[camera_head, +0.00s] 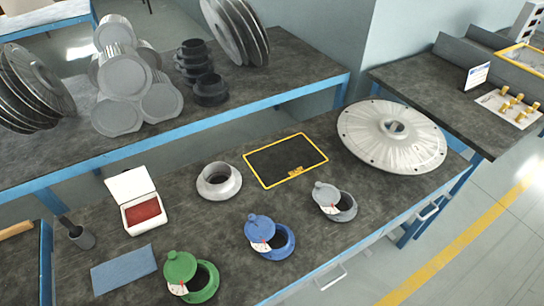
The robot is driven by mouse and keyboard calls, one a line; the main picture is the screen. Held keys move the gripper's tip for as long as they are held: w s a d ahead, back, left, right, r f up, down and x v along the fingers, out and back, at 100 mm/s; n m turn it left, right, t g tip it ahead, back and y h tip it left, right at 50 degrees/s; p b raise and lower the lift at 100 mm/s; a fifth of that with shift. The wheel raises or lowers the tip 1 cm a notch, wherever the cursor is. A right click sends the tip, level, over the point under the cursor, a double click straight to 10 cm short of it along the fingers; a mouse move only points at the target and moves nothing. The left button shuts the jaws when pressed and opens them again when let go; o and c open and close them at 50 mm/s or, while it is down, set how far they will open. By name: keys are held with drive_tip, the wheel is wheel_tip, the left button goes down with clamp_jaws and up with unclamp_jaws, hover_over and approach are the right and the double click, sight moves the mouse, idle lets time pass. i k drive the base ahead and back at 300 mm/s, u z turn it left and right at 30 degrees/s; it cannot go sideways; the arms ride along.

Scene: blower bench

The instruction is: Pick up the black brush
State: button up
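A dark, short-handled item (66,222), which looks like the black brush, is at the left end of the bench. Its handle leans up to the left out of a small dark grey cup (83,239). Its lower end is hidden, and I cannot tell its bristles at this size. My gripper is not in view.
Near the cup are an open white box with a red pad (143,212) and a blue cloth (124,269). Green (190,277), blue (269,237) and grey (335,201) lidded pots line the front. A metal ring (218,181), yellow-edged black mat (285,160) and large disc (391,135) lie behind. A raised shelf (300,66) overhangs the back.

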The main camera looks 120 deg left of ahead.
sight(63, 219)
drive_tip(key=u, duration=5.3)
